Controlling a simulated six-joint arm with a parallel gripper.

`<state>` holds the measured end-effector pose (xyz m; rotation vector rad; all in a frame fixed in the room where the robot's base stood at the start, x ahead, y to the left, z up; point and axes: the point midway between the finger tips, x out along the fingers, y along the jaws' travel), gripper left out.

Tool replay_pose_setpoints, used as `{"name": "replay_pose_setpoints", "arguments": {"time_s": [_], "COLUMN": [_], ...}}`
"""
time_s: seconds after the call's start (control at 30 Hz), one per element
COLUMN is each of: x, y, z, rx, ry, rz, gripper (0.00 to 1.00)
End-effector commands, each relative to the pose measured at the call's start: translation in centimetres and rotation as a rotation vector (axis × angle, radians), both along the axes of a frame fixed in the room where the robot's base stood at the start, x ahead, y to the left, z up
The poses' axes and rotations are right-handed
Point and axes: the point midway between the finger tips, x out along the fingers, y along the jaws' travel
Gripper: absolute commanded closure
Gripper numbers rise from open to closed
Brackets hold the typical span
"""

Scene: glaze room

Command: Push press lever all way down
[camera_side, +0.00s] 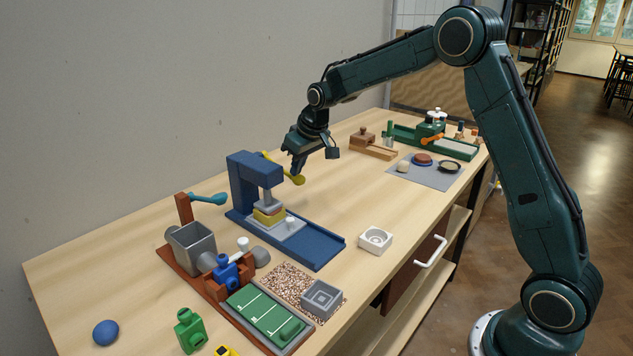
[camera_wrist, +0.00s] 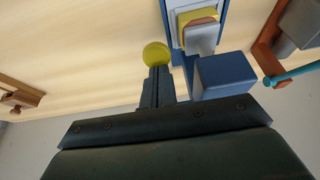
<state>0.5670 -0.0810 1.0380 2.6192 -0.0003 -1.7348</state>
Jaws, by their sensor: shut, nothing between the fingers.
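The press is a blue frame (camera_side: 247,180) on a long blue base (camera_side: 318,246), left of the table's middle. Its yellow lever (camera_side: 297,179) sticks out from the frame toward the right and ends in a round knob. In the wrist view the yellow knob (camera_wrist: 156,54) shows just beyond my fingertips. My gripper (camera_side: 296,172) is shut and empty, its tips pointing down at the lever's knob end; I cannot tell whether they touch it. Under the press head, a yellow block (camera_side: 268,217) sits on a grey plate. Part of the lever's arm is hidden behind my gripper.
A grey hopper (camera_side: 192,247) with a teal lever (camera_side: 208,199) stands left of the press. A white square dish (camera_side: 375,241) lies to its right. A green station (camera_side: 432,140) stands at the far end.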

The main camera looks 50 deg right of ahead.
Motion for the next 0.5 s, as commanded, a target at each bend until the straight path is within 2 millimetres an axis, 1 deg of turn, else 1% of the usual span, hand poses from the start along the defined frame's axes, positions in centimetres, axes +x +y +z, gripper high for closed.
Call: {"name": "replay_pose_setpoints", "arguments": {"time_s": [0.2,0.5], "x": [-0.11,-0.07], "y": [0.00,0.00], "z": [-0.67,-0.53], "rx": [0.000,0.000], "ry": [0.005,0.003], "rz": [0.000,0.000], "gripper": [1.00,1.00]}}
